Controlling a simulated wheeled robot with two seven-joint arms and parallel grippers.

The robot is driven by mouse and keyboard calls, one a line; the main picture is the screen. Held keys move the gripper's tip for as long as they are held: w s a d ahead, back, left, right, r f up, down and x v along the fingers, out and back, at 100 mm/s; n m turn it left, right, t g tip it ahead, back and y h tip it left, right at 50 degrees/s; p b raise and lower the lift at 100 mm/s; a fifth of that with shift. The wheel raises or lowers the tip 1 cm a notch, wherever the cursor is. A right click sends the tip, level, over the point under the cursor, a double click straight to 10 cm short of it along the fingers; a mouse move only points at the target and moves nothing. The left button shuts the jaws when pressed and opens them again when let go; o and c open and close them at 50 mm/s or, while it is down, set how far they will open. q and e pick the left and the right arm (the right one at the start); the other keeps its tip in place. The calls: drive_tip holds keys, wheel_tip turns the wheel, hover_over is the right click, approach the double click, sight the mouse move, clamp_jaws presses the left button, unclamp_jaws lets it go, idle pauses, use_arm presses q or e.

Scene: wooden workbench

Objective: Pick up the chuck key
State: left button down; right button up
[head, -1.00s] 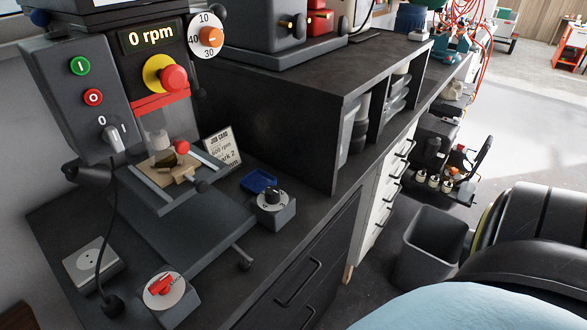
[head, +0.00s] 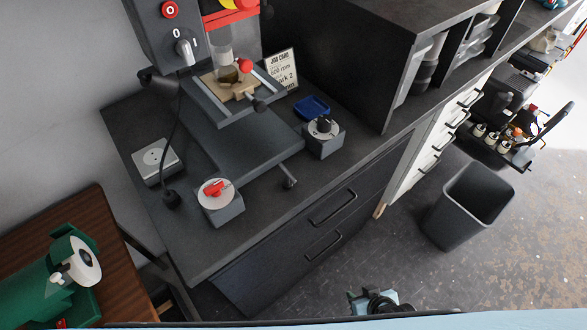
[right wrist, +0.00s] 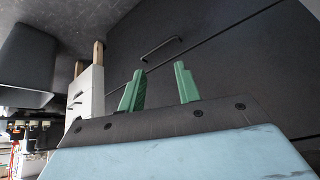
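I cannot make out a chuck key for certain in either view. The drill press (head: 215,140) stands on the dark bench in the head view. A wooden piece (head: 228,88) lies in its vise area, beside a red ball knob (head: 245,65). A small blue tray (head: 312,107) sits right of the press; I cannot tell whether anything lies in it. My right gripper (head: 372,300) is low at the bottom edge, in front of the bench and well away from the press. In the right wrist view its green fingers (right wrist: 160,85) are apart and empty. My left gripper is not in view.
A dial box (head: 323,138), a red-switch box (head: 220,201) and a socket box (head: 158,161) stand around the press. A job card (head: 283,70) leans behind. Drawers with bar handles (head: 331,207) face the floor. A grey bin (head: 470,205) stands right; a green machine (head: 45,290) is lower left.

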drive_tip(key=w+a+r+t+y+p, duration=0.1)
drive_tip(key=w+a+r+t, duration=0.2)
drive_tip(key=r, duration=0.7)
drive_tip(key=w+a+r+y+p, duration=0.25)
drive_tip(key=w+r, duration=0.25)
drive_tip(key=r, duration=0.5)
drive_tip(key=n+t+y+p, duration=0.1)
drive_tip(key=n+t+y, duration=0.1)
drive_tip(key=y, duration=0.1)
approach(290, 174)
drive_tip(key=x, duration=1.1)
drive_tip(key=shift+w, duration=0.1)
clamp_jaws()
